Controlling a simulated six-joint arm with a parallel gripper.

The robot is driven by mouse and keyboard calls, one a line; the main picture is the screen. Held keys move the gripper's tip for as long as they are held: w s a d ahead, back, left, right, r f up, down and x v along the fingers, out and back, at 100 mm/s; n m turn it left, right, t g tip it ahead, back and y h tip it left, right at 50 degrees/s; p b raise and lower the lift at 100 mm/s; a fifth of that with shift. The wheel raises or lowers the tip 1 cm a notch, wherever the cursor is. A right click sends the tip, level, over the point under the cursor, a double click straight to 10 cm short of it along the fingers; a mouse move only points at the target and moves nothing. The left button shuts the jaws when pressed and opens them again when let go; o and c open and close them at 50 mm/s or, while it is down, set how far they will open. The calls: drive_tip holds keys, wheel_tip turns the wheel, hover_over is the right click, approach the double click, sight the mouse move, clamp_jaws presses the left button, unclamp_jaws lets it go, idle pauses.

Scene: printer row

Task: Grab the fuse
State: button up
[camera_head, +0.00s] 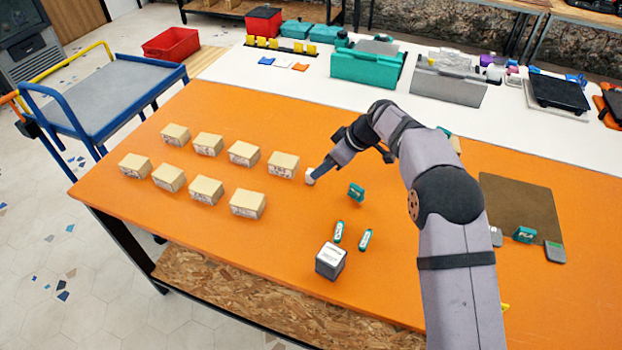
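My gripper (318,172) is above or on the orange table, just right of the back row of tan boxes. I cannot tell whether that is a held object or part of the gripper. No object can be clearly identified as the fuse. Two small green-and-white cylinder-like pieces (338,232) (365,240) lie on the table in front of the gripper, apart from it.
Two rows of tan boxes (206,190) stand left of the gripper. A dark cube with a white top (331,261) sits near the front edge. Teal and grey bins stand behind.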

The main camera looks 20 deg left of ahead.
drive_tip(key=shift+a, duration=0.35)
drive_tip(key=shift+p+x, duration=1.65)
drive_tip(key=shift+x, duration=2.05)
drive_tip(key=shift+c, duration=0.3)
clamp_jaws()
